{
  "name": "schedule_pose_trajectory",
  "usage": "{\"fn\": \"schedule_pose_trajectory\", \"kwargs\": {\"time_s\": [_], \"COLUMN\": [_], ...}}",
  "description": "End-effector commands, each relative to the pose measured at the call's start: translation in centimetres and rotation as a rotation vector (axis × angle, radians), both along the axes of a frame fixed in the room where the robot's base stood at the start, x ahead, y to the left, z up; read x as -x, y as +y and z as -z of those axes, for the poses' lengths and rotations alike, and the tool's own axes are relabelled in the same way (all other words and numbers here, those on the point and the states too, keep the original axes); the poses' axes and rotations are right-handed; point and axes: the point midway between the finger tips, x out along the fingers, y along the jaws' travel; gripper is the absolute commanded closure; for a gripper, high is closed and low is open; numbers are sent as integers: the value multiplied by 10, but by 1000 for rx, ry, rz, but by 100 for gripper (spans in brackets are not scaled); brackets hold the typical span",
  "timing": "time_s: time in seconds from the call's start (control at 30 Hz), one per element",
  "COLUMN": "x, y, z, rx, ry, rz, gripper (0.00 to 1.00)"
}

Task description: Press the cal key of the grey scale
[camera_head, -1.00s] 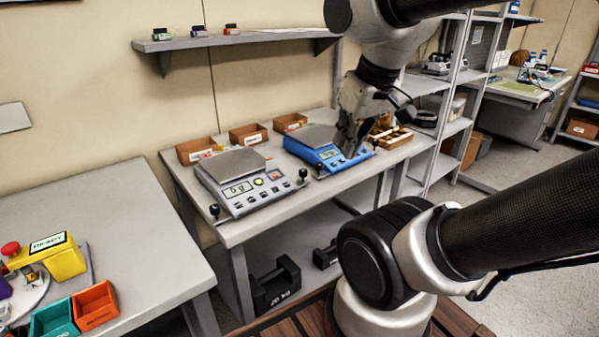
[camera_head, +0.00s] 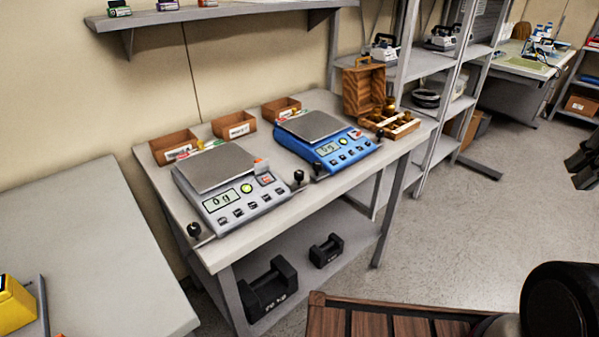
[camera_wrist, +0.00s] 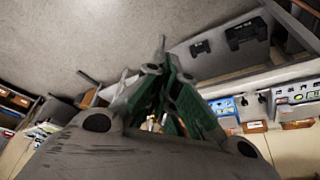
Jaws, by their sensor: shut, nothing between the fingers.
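The grey scale (camera_head: 228,188) stands on the front left of the bench, its display reading 0 g. Its front panel has a round yellow-green key (camera_head: 246,188), a red-marked key (camera_head: 266,179) and a row of small grey keys (camera_head: 238,213); the key labels are too small to read. The grey scale is also at the right edge of the wrist view (camera_wrist: 297,92), upside down. My gripper (camera_wrist: 161,62) is shut and empty, well apart from the scale. In the head view, dark parts at the right edge look like my gripper's fingers (camera_head: 583,160).
A blue scale (camera_head: 326,142) stands to the right of the grey one. Black knobs (camera_head: 194,230) flank the grey scale's front. Small brown bins (camera_head: 175,146) line the bench's back, and a wooden weight box (camera_head: 364,90) stands at right. Open floor (camera_head: 450,220) lies right of the bench.

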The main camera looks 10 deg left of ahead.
Motion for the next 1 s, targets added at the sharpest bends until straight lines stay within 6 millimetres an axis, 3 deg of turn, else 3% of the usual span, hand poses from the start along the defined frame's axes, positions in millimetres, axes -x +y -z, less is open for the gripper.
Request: {"fn": "schedule_pose_trajectory", "kwargs": {"time_s": [0.37,0.47,0.53,0.67,0.8,1.0], "x": [-1,-10,-22,-55,-88,-121], "y": [1,15,36,103,197,334], "z": [0,2,5,12,20,34], "rx": [-5,-50,-119,-317,-558,-847], "ry": [1,11,28,83,176,335], "rz": [-1,-12,-23,-38,-15,104], "gripper": [100,100,100,100,100,100]}}
